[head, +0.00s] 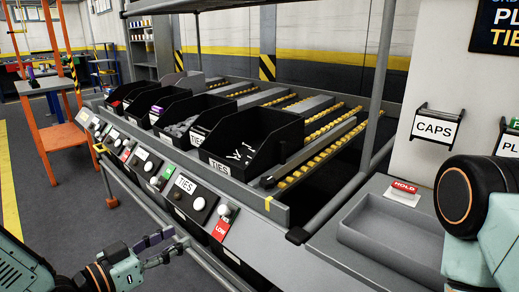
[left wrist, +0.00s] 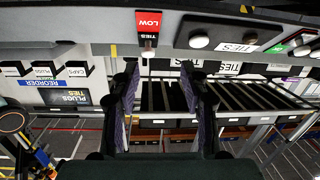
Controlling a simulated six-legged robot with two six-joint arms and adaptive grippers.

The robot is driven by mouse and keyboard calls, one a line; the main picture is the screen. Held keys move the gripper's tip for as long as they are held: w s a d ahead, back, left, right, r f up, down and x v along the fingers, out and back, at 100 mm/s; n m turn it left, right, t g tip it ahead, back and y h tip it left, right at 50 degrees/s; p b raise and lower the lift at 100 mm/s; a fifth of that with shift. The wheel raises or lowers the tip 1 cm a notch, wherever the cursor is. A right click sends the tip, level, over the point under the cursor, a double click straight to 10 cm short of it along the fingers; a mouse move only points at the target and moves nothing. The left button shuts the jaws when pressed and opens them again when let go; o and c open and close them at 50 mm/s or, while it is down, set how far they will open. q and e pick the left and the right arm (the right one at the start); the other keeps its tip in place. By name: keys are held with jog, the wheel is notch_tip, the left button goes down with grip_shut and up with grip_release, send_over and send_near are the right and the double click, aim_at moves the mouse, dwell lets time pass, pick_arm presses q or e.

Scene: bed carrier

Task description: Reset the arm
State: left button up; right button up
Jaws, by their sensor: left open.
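My left gripper (head: 160,248) is low in the head view, in front of the rack's label rail. Its jaws are open and nothing shows between them. In the left wrist view the two dark, purple-padded fingers (left wrist: 165,100) stand apart, with a red LOW label (left wrist: 148,20) above the gap between them. The same red LOW label (head: 220,231) is on the rail in the head view, to the right of the gripper. My right arm's dark round joint comes in at the right edge. Its gripper is out of the picture.
A sloped rack holds black bins, the nearest being the TIES bin (head: 250,140) with small white pieces. The front rail (head: 160,185) carries several knobs and labels. A grey tray (head: 385,235) lies at the right. An orange-framed stand (head: 50,100) is at the far left.

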pick_arm(q)
jog(key=s+f+n+g+y+p, duration=0.1)
jog(key=s+f+n+g+y, duration=0.3)
jog(key=f, duration=0.4)
jog(key=s+f+n+g+y, duration=0.2)
jog(key=s+f+g, duration=0.1)
jog(key=s+f, duration=0.4)
jog(key=s+f+g+y+p, duration=0.1)
jog(key=s+f+g, duration=0.2)
jog(key=s, duration=0.7)
jog(key=s+f+g+y+p, duration=0.1)
jog(key=s+f+g+y, duration=0.1)
jog(key=s, duration=0.8)
jog(key=shift+s+f+g+y+p, duration=0.3)
jog(key=shift+f+g, duration=0.25)
jog(key=shift+g, duration=0.45)
pick_arm(e)
notch_tip(320, 180, up, 4)
jog(key=shift+f, duration=0.15)
pick_arm(q)
jog(key=shift+d, duration=0.15)
jog(key=shift+c, duration=0.8)
pick_arm(e)
jog(key=shift+c, duration=0.7)
pick_arm(q)
jog(key=shift+w, duration=0.1)
pick_arm(e)
jog(key=shift+s, duration=0.1)
